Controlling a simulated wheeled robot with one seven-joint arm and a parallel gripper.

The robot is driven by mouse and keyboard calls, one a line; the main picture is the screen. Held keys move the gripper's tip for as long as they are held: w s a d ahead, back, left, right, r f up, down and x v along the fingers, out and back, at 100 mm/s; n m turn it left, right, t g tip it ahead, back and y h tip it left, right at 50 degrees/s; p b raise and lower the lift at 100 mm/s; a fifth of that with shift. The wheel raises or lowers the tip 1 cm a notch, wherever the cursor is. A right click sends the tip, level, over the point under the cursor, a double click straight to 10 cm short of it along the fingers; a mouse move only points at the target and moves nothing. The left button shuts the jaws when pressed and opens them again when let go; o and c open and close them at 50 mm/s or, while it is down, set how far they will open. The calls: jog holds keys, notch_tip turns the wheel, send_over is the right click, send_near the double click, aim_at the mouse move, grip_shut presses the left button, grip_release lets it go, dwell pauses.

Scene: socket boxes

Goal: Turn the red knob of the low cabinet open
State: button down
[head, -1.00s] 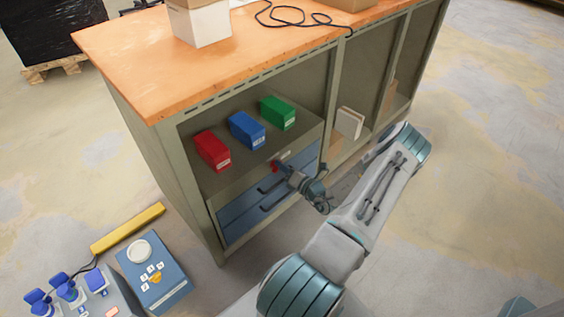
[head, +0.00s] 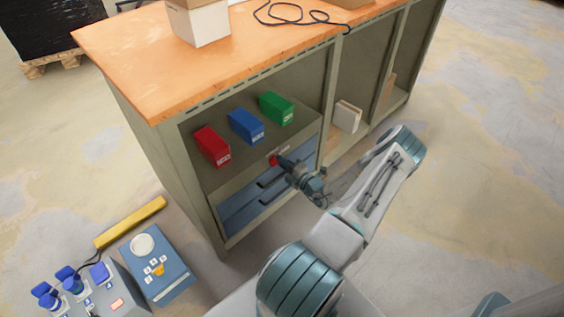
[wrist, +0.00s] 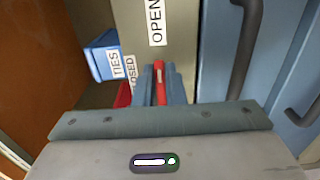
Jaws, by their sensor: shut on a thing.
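The low cabinet (head: 215,215) has an open shelf above blue drawers (head: 240,208). The red knob (head: 273,160) is on the strip above the drawers, near its right part. My gripper (head: 281,162) reaches it from the front right. In the wrist view, the knob (wrist: 160,84) shows as a narrow red bar between the two blue-grey fingers of my gripper (wrist: 160,76), which are shut on it. An "OPEN" label (wrist: 155,20) is clear beyond the fingers. A "CLOSED" label (wrist: 131,72) is partly hidden beside them.
Red (head: 211,146), blue (head: 245,126) and green (head: 276,107) boxes stand on the shelf above the knob. Dark drawer handles (wrist: 246,50) stick out beside the fingers. A control panel (head: 155,262) stands at the lower left. Floor at the right is clear.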

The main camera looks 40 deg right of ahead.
dwell(0.5)
jog(key=c, duration=1.5)
grip_release()
jog(key=s+d+p, duration=0.1)
jog(key=s+p, duration=0.1)
jog(key=s, duration=1.2)
jog(key=shift+w, duration=0.1)
